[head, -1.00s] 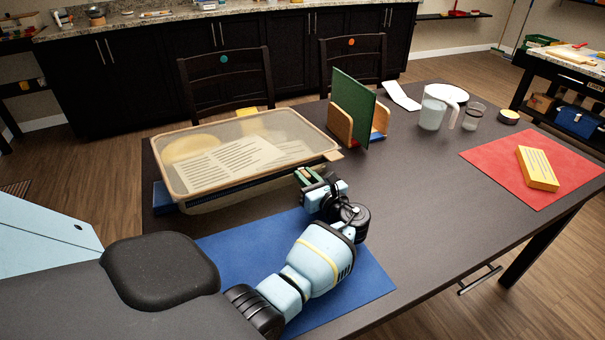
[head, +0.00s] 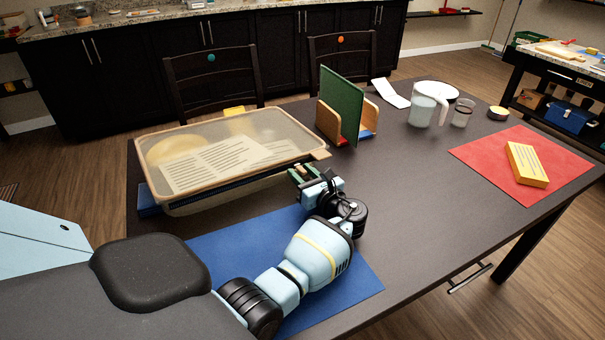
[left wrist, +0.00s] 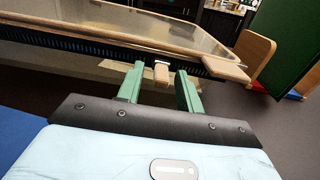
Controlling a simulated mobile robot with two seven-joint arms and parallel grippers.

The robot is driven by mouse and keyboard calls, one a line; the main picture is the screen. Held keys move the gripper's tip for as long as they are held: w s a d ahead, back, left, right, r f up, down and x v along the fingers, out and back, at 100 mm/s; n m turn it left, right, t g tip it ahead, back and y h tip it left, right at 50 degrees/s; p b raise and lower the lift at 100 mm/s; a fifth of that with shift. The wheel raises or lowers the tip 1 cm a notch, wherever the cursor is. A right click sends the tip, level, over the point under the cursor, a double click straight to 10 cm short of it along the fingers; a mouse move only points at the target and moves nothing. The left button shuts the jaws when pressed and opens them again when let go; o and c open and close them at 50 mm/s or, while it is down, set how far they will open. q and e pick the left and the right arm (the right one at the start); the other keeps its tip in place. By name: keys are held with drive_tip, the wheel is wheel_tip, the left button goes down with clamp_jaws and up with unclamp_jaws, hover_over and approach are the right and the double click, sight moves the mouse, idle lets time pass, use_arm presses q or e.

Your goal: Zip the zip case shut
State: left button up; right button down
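The zip case (head: 190,190) lies on the dark table, with a clear top, a tan rim and a dark blue zip along its front edge. Papers and a yellowish shape show through the top. A tan tab (head: 320,155) sticks out at its front right corner; it also shows in the left wrist view (left wrist: 226,69). My left gripper (head: 301,174) is at the front edge near this corner. In the left wrist view its green fingers (left wrist: 160,88) are apart, with a small tan and white zip pull (left wrist: 161,72) seen between them, not clasped. My right gripper is not in view.
A wooden holder with a green board (head: 341,105) stands just right of the case. A blue mat (head: 340,285) lies under my left arm. A jug (head: 422,110), a glass (head: 462,113) and a yellow box (head: 526,164) on a red mat (head: 480,155) are farther right. The table's middle right is clear.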

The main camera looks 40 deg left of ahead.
use_arm(q)
drive_tip(key=shift+d, duration=0.1)
drive_tip(key=shift+v, duration=3.8)
